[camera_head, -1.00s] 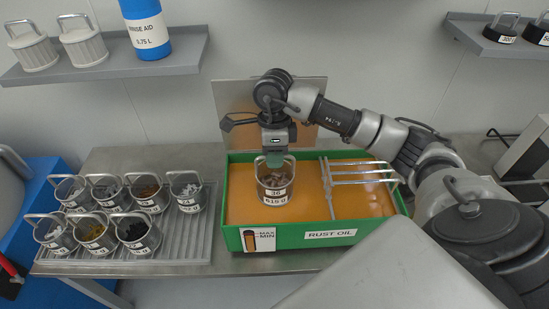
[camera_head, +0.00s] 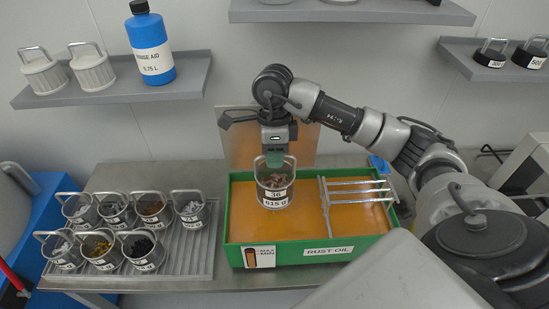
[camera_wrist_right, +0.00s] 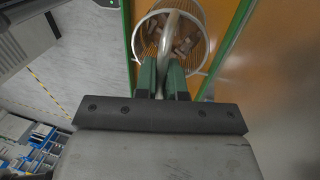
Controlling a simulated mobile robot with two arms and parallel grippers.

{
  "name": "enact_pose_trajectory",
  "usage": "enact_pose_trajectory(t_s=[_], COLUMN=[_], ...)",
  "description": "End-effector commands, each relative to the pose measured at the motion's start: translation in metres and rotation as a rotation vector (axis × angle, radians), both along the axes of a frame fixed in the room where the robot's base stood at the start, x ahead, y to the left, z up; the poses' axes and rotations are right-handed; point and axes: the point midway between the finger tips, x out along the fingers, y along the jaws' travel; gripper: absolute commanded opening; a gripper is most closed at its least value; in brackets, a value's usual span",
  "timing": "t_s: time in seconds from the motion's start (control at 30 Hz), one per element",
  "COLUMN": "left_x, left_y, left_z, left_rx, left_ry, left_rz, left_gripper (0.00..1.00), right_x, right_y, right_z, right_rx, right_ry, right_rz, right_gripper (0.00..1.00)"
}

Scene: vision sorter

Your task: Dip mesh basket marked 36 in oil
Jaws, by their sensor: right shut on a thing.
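The mesh basket marked 36 (camera_head: 274,188) hangs upright from my right gripper (camera_head: 275,160), with brownish parts inside and a label reading 515 g. It also shows in the right wrist view (camera_wrist_right: 200,52), where the right gripper (camera_wrist_right: 165,75) is shut on its handle. The basket is over the left part of the green tank (camera_head: 236,255) of orange rust oil (camera_head: 240,215). I cannot tell how deep its bottom sits in the oil, if at all. My left gripper does not show.
A metal rack (camera_head: 358,190) spans the tank's right part. Several other filled baskets (camera_head: 145,250) stand on a ribbed tray (camera_head: 200,265) at left. A blue rinse aid bottle (camera_head: 150,42) and two white canisters stand on the left shelf (camera_head: 115,86).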

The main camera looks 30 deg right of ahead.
Motion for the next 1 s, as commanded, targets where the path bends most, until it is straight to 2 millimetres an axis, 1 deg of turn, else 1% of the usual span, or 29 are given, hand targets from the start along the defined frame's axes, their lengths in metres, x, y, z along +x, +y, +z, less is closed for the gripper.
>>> enact_pose_trajectory(t_s=[0.03,0.4,0.57,0.83,1.0], left_x=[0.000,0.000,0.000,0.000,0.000], left_y=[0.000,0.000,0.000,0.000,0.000], left_z=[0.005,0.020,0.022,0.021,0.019], left_rx=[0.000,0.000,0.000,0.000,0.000], left_ry=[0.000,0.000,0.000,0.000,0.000], left_rz=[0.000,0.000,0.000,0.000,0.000], left_gripper=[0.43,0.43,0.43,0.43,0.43], right_x=[0.000,0.001,0.000,0.000,0.001], right_y=[0.000,0.000,0.000,0.000,0.000], right_z=[0.007,0.034,0.038,0.038,0.042], right_rx=[0.001,0.002,0.001,0.001,0.000], right_ry=[-0.003,-0.003,-0.002,-0.003,-0.004], right_rz=[0.000,0.000,0.001,0.001,0.000], right_gripper=[0.00,0.00,0.00,0.00,0.00])
